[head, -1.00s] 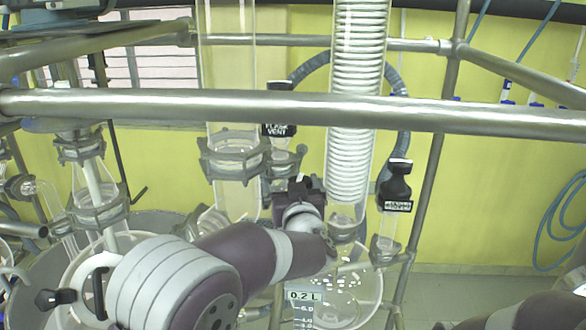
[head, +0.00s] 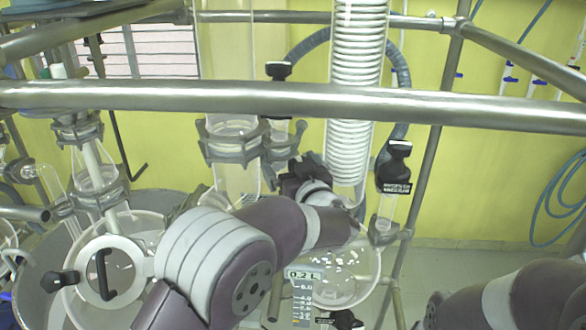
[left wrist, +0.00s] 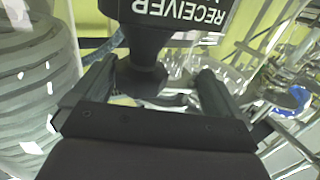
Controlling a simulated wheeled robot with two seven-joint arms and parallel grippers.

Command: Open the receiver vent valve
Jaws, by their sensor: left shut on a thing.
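The receiver vent valve (head: 397,165) has a black knob and a black label, right of the coiled condenser in the head view. Its text is too blurred to read there. In the left wrist view a black valve part with the upside-down word RECEIVER (left wrist: 180,12) fills the top middle. My left gripper (left wrist: 150,88) is shut on this valve's black stem, with one finger on each side below the label. In the head view my left arm crosses in front of the glassware, and its fingertips are hard to make out. My right arm shows at lower right; its gripper is not visible.
A steel rail (head: 290,100) runs across the front at upper height. The coiled condenser (head: 352,110) stands close left of the valve. Another black-knobbed valve (head: 279,70) is further left. A round flask (head: 350,275) with a 0.2 L display (head: 305,275) in front sits below.

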